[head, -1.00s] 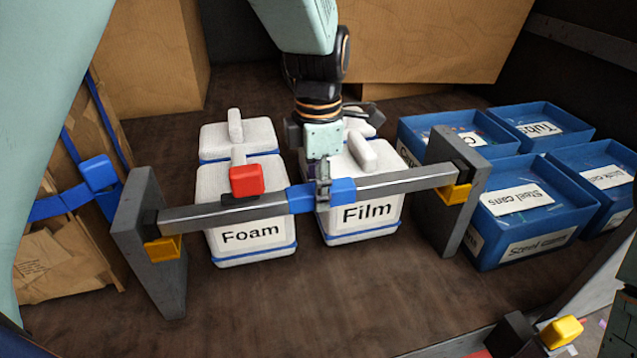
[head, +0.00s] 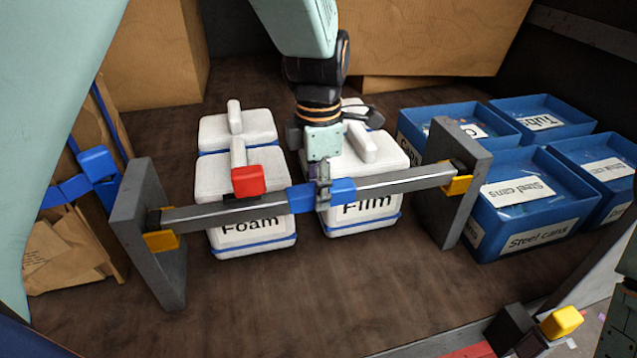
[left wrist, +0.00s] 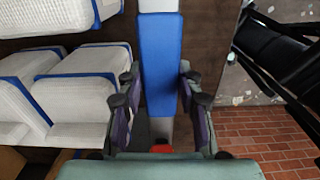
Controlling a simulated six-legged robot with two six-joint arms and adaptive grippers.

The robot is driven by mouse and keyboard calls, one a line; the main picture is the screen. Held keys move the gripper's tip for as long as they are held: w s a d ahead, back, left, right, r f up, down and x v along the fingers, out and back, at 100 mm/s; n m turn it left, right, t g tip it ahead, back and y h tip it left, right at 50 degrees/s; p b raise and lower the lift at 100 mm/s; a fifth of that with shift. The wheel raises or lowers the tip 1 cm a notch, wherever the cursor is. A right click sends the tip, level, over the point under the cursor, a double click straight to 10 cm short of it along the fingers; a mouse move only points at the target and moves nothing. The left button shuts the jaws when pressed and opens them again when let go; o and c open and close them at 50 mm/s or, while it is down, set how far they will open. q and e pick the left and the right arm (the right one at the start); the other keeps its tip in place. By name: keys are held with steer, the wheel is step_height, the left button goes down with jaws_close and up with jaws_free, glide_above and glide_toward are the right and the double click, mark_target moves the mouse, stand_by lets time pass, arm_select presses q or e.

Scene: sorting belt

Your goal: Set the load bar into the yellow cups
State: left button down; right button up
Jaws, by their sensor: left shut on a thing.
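The load bar (head: 400,183) is a long grey bar with a blue middle section and a red block (head: 249,180) on it. My left gripper (head: 323,196) is shut on the blue section, whose blue face (left wrist: 158,60) lies between the fingers in the left wrist view. The bar spans two grey posts. Its left end is just above the left yellow cup (head: 161,241), its right end just above the right yellow cup (head: 458,185). I cannot tell whether the ends touch the cups. My right gripper is not in view.
White boxes marked Foam (head: 250,240) and Film (head: 350,222) stand behind and below the bar. Blue bins (head: 530,243) stand right of the right post (head: 465,215).

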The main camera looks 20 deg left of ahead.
arm_select(q)
steer(key=shift+w+f, duration=0.15)
steer(key=shift+f, duration=0.2)
steer(key=c, duration=1.2)
jaws_free()
steer(key=o, duration=0.4)
steer(key=shift+s, duration=0.2)
steer(key=shift+f, duration=0.1)
